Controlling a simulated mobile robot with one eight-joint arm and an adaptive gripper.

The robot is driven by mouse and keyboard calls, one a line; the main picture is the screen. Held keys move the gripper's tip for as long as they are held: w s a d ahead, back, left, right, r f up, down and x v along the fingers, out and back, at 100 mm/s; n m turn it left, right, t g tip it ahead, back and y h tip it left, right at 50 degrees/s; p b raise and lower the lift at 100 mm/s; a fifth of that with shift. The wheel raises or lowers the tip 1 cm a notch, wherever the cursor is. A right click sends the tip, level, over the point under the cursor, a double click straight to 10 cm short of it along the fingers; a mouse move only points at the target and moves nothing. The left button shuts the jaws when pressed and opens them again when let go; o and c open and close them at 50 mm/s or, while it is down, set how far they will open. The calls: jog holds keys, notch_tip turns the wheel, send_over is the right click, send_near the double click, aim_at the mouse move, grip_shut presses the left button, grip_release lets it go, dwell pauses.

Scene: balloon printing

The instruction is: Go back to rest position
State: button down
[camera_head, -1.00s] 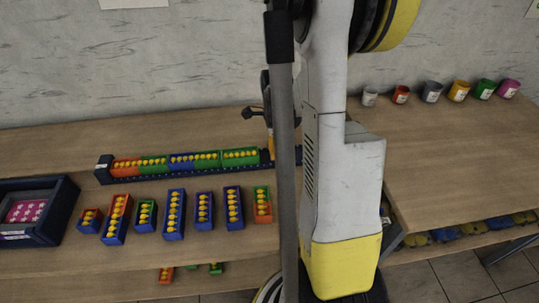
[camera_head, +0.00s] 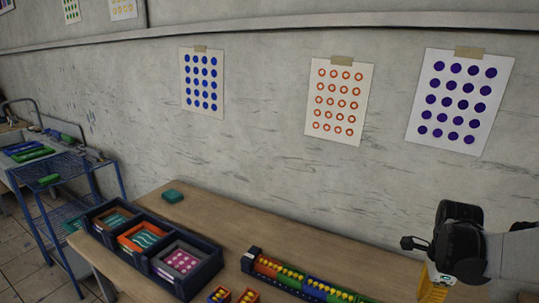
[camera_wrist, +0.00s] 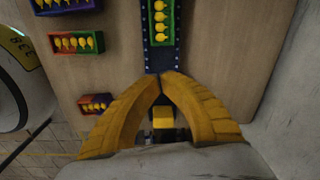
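My gripper (camera_wrist: 160,77) shows in the wrist view with its two yellow fingers arched together, their tips meeting and no object visible between the tips. In the head view my gripper (camera_head: 430,288) is at the lower right, fingers pointing down over the table, partly cut off by the frame. The dark rail (camera_head: 249,262) holds coloured boxes of yellow balloon shapes; its near end (camera_wrist: 159,66) shows just ahead of the fingertips in the wrist view. Whether the fingers touch the rail cannot be told.
A dark tray (camera_head: 213,266) with three framed prints stands on the wooden table (camera_head: 237,226). Loose boxes, such as a red and green one (camera_wrist: 77,42), lie beside the rail. A blue rack (camera_head: 62,216) stands at the left. Dotted sheets (camera_head: 340,97) hang on the wall.

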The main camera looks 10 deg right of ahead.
jog(key=s+a+r+n+t, duration=0.2)
jog(key=a+r+n, duration=0.3)
jog(key=a+n, duration=0.7)
jog(key=s+a+r+n+t, duration=0.2)
jog(key=a+r+n+t, duration=0.2)
jog(key=a+n, duration=0.8)
jog(key=a, duration=0.2)
jog(key=shift+a+r+t, duration=0.35)
jog(key=shift+r+t, duration=0.05)
